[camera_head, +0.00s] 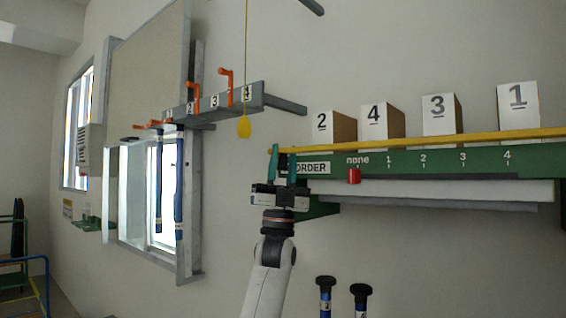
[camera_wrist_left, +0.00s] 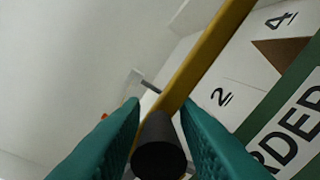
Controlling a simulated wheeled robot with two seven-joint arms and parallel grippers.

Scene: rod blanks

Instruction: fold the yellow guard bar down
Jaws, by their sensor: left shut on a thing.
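The yellow guard bar (camera_head: 430,140) runs almost level across the green order shelf, in front of the numbered boxes. It also crosses the left wrist view (camera_wrist_left: 215,40) on a diagonal. Its left end has a dark round grip (camera_wrist_left: 160,152). My left gripper (camera_head: 281,158), with teal fingers, is at this left end. In the left wrist view its fingers (camera_wrist_left: 161,118) stand on either side of the dark grip and are shut on it. In the head view the fingers partly hide the grip. My right gripper is not in view.
The green rail (camera_head: 440,162) carries the ORDER scale, with a red slider (camera_head: 354,176) at "none". Boxes marked 2 (camera_head: 322,128), 4, 3 and 1 stand behind the bar. A yellow pull tag (camera_head: 244,127) hangs to the left. Black-topped rods (camera_head: 326,283) stand below.

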